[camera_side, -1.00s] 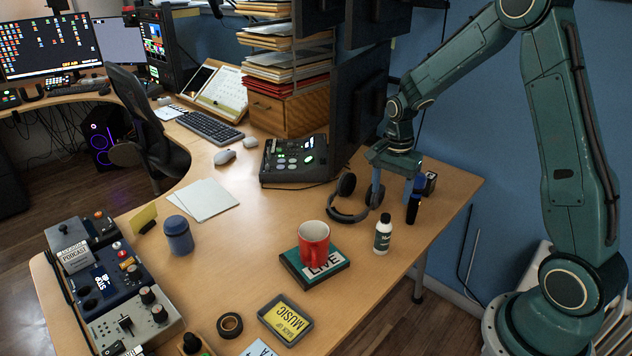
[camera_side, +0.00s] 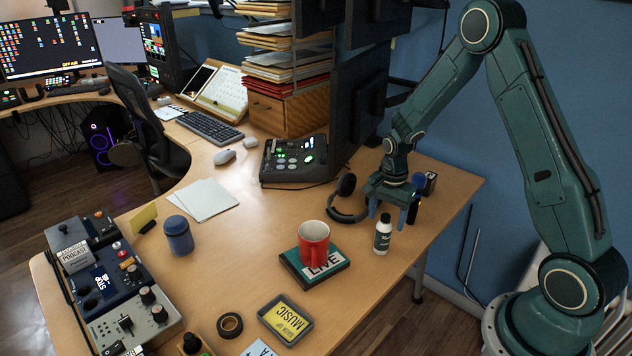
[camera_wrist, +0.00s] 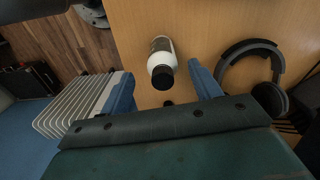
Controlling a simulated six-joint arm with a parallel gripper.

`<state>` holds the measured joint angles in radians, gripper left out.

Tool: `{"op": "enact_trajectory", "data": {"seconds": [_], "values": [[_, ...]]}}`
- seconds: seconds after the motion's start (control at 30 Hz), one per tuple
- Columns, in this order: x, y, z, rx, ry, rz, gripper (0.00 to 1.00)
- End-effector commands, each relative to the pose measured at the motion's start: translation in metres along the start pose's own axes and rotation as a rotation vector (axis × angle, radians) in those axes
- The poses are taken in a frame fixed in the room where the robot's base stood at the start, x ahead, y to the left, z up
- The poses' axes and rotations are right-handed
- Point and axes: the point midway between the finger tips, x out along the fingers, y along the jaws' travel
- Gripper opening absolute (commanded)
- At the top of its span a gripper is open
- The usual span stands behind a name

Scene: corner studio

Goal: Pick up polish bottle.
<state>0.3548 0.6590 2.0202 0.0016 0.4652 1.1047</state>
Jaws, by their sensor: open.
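The polish bottle (camera_side: 382,236) is a small white bottle with a dark label and a black cap, upright on the desk right of the red mug. In the wrist view the bottle (camera_wrist: 162,62) shows cap-first, ahead of the gap between the fingers and nearer the right finger. My gripper (camera_side: 387,220) is open and empty, just behind and above the bottle in the side view. Its two blue fingers also show in the wrist view, where my gripper (camera_wrist: 163,84) points toward the bottle. I cannot tell whether a finger touches it.
Headphones (camera_side: 349,206) lie close to the left of my gripper; they also show in the wrist view (camera_wrist: 255,62). A dark bottle (camera_side: 413,208) stands behind the fingers. The desk's right edge is near.

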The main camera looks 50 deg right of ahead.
Motion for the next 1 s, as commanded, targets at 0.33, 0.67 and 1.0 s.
{"op": "enact_trajectory", "data": {"seconds": [0.33,0.67,1.0], "values": [[0.005,0.000,0.000,0.000,0.000,0.001,0.63],[0.035,-0.003,-0.002,0.000,-0.001,0.002,0.63],[0.053,-0.003,-0.002,0.000,0.000,0.000,0.63]]}}
